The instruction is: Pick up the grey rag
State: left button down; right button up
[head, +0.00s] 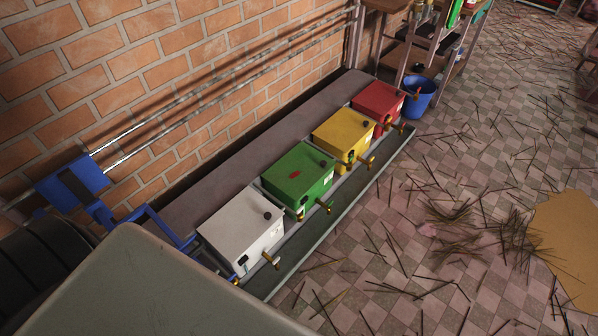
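I cannot make out a grey rag for certain in the head view. Neither my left gripper nor my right gripper shows in this view.
White (238,228), green (297,178), yellow (343,137) and red (378,106) extruder boxes line a low ledge along the brick wall. A blue bucket (419,97) stands past the red box, near a wooden shelf (404,56). Sticks litter the floor; a tan patch (567,240) lies right.

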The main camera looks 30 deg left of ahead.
aim_at(439, 80)
jog(key=i+l+z, duration=0.1)
jog(key=i+z, duration=0.3)
jog(key=i, duration=2.55)
jog(key=i+l+u, duration=0.2)
jog(key=i+u, duration=0.15)
jog(key=i, duration=0.3)
jog(key=i+l+u, duration=0.35)
jog(key=i, duration=0.3)
jog(key=i+l+u, duration=0.35)
jog(key=i+l, duration=0.2)
jog(key=l, duration=0.05)
